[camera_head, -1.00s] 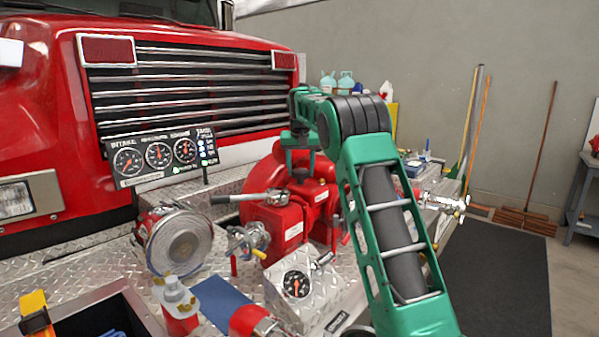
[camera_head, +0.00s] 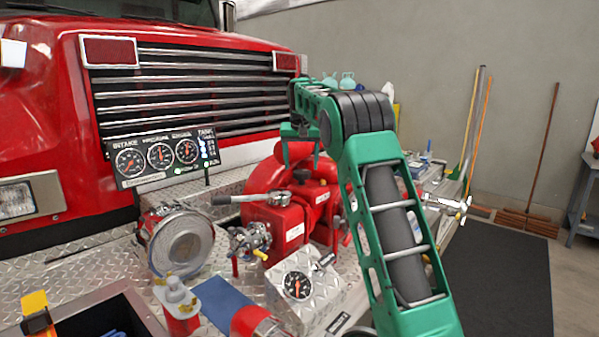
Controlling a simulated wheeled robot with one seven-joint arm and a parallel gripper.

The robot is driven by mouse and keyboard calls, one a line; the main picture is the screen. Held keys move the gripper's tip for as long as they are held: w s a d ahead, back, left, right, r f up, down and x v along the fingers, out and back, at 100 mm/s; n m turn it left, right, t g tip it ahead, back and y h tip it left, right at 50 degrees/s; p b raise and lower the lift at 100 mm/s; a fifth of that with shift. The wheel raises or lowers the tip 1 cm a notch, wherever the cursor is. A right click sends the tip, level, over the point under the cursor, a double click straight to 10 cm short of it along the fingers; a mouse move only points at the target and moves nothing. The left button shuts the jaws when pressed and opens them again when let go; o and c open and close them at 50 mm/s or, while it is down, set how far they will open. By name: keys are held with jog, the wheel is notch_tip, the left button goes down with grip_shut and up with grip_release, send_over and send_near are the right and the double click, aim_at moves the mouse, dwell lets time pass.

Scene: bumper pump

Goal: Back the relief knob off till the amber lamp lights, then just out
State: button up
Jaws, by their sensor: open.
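My green gripper (camera_head: 301,158) hangs open above the red pump (camera_head: 290,222), its two fingers apart. A dark knob (camera_head: 302,175) on top of the pump shows just below and between the fingertips. It looks like the relief knob, but I cannot read a label. The fingers appear clear of it. The gauge panel (camera_head: 163,160) behind shows three dials, with small green lights along its lower edge and pale lights at its right. I cannot make out a lit amber lamp.
A grey-handled lever (camera_head: 240,199) reaches left from the pump. A round silver-faced fitting (camera_head: 182,242), a valve (camera_head: 249,241) and a gauge box (camera_head: 300,285) stand in front.

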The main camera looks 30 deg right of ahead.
jog(key=v, duration=0.7)
jog(key=shift+r, duration=0.15)
jog(key=s+f+g+y, duration=0.1)
jog(key=s+f, duration=0.2)
jog(key=s, duration=1)
jog(key=s+f+g, duration=0.1)
jog(key=s+f, duration=0.2)
jog(key=s, duration=1.1)
jog(key=s+a+f, duration=0.3)
jog(key=s+f, duration=0.2)
jog(key=s, duration=0.4)
jog(key=s+a+f+g+y, duration=0.1)
jog(key=s+f, duration=0.4)
jog(key=s, duration=0.5)
jog(key=s+a+f, duration=0.4)
jog(key=s+f, duration=0.2)
jog(key=s, duration=0.4)
jog(key=shift+a+g+y, duration=0.35)
jog(key=shift+g+y, duration=0.05)
jog(key=shift+s, duration=0.1)
jog(key=shift+w+f, duration=0.3)
jog(key=shift+w, duration=0.35)
